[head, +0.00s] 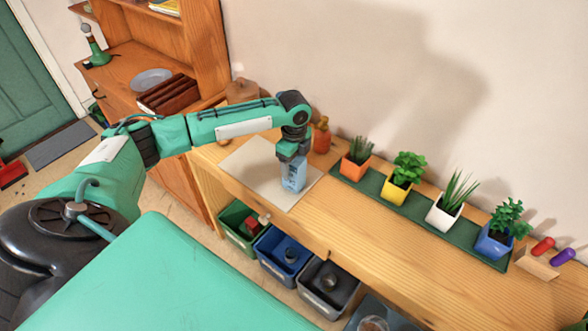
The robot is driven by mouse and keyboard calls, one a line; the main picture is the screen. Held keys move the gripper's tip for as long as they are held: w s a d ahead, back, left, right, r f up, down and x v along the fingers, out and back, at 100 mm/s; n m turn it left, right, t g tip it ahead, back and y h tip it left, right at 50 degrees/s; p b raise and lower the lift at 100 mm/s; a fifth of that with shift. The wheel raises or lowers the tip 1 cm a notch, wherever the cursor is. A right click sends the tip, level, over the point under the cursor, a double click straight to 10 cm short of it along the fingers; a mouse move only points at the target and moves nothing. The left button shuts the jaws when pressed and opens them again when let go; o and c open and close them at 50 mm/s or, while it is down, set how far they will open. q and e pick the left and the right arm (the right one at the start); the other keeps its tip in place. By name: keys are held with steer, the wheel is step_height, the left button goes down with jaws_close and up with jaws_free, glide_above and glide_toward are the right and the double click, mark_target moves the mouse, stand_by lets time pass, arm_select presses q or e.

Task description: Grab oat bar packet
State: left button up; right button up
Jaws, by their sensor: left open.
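A light-blue upright item (293,181), which may be the oat bar packet, stands on a pale mat (250,174) on the wooden counter. No label can be read on it. My left gripper (291,162) points down right over this item, its fingers at the item's upper part. The gripper is open; whether the fingers touch the item cannot be told. The gripper hides the item's top. My right gripper is not in view.
An orange bottle-like thing (321,136) stands just behind the gripper. Potted plants line a green strip (376,194) to the right. Red and purple items (563,257) lie at far right. Bins (285,254) sit below the counter. A brown pot (242,91) stands behind my arm.

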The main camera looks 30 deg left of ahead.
arm_select(q)
steer(key=shift+f, duration=0.55)
steer(key=c, duration=1.1)
steer(key=shift+o, duration=0.2)
steer(key=shift+r, duration=0.15)
